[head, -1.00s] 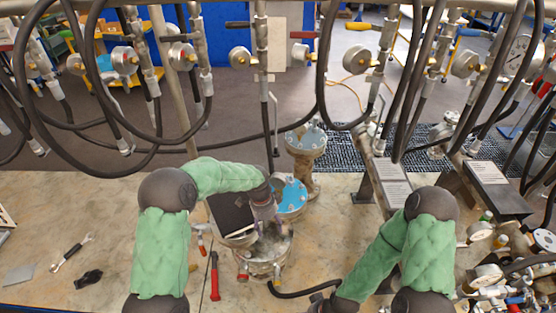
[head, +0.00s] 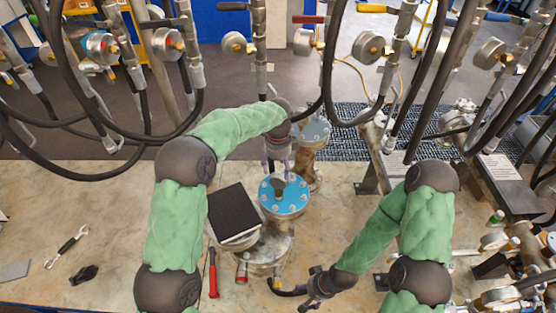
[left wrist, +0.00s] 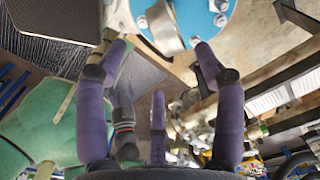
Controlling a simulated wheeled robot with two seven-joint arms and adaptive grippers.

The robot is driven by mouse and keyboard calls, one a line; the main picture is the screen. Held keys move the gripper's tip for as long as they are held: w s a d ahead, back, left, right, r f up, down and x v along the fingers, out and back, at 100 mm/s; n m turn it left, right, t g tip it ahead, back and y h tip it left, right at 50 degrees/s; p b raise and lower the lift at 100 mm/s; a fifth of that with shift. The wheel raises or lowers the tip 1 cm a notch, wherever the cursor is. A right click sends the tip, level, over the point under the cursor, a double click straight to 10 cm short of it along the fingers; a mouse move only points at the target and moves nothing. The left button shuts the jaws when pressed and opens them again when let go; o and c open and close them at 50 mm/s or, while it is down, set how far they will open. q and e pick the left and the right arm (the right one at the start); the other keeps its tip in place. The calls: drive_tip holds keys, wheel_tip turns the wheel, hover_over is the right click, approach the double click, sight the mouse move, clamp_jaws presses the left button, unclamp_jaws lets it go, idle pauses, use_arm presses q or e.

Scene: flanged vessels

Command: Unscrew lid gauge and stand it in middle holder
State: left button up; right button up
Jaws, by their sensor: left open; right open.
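A blue bolted lid (head: 297,199) tops a flanged vessel at the middle of the table. A dark, upright fitting (head: 279,187), which looks like the lid gauge, stands on it. My left gripper (head: 277,168) is open and empty, just behind that fitting. The left wrist view shows its purple fingers spread (left wrist: 158,62), with the blue lid edge (left wrist: 197,12) and a grey round part (left wrist: 163,27) beyond the fingertips, not between them. My right gripper (head: 312,290) is low over the front of the table; its fingers are small and dark. I cannot pick out the middle holder.
Another flanged vessel (head: 314,135) stands behind. Hoses and gauges hang across the back.

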sight(278, 188)
use_arm(q)
wheel_tip(278, 188, down, 9)
drive_tip(key=shift+w+r+p, duration=0.15)
drive_tip(key=shift+r+p, duration=0.05)
drive_tip(key=shift+p, duration=0.6)
drive_tip(key=shift+w+f, duration=0.1)
drive_tip(key=shift+f, duration=0.3)
drive_tip(key=shift+c, duration=0.3)
